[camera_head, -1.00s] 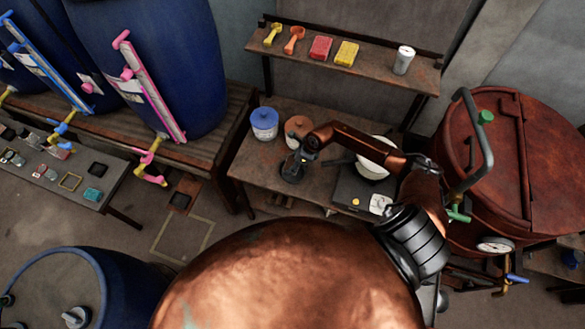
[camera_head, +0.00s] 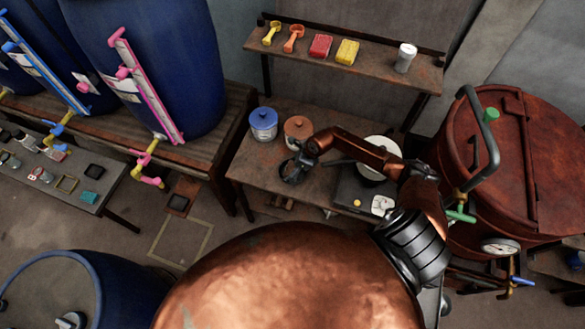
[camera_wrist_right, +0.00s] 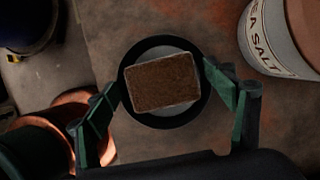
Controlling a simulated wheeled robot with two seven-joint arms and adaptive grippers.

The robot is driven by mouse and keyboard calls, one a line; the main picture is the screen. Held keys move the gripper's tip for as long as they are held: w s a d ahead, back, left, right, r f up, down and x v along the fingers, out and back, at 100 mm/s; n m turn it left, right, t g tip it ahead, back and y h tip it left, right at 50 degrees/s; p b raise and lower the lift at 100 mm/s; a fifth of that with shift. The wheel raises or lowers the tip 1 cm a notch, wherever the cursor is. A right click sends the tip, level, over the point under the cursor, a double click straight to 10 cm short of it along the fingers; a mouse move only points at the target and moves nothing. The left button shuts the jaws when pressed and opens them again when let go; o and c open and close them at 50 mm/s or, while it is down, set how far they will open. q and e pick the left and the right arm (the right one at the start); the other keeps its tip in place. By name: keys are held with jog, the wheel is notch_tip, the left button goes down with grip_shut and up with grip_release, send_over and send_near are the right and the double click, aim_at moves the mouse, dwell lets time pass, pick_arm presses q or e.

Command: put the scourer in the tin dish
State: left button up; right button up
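In the right wrist view a brown rectangular scourer (camera_wrist_right: 162,82) appears within the outline of a round dish with a dark rim (camera_wrist_right: 166,42) and a grey inside, which I take to be the tin dish. I cannot tell whether the scourer rests on its bottom. My right gripper (camera_wrist_right: 161,84) has its green fingers spread, one on each side of the scourer, with small gaps visible. In the head view the right gripper (camera_head: 293,170) is over the left part of the back table, where it blends with the dark dish. My left gripper is out of view.
A blue-lidded jar (camera_head: 263,124) and a copper-lidded jar (camera_head: 298,128) stand close behind the right gripper. A white bowl (camera_head: 376,150) is to its right. A shelf (camera_head: 378,72) above holds scoops, sponges and a canister. A rusty red vat (camera_head: 530,160) stands at right.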

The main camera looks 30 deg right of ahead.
jog(key=shift+r+p, duration=0.45)
jog(key=shift+r, duration=0.1)
jog(key=v, duration=1.1)
jog(key=shift+s+r+b, duration=0.15)
jog(key=shift+r+b, duration=0.05)
jog(key=shift+b, duration=0.2)
jog(key=shift+d, duration=0.1)
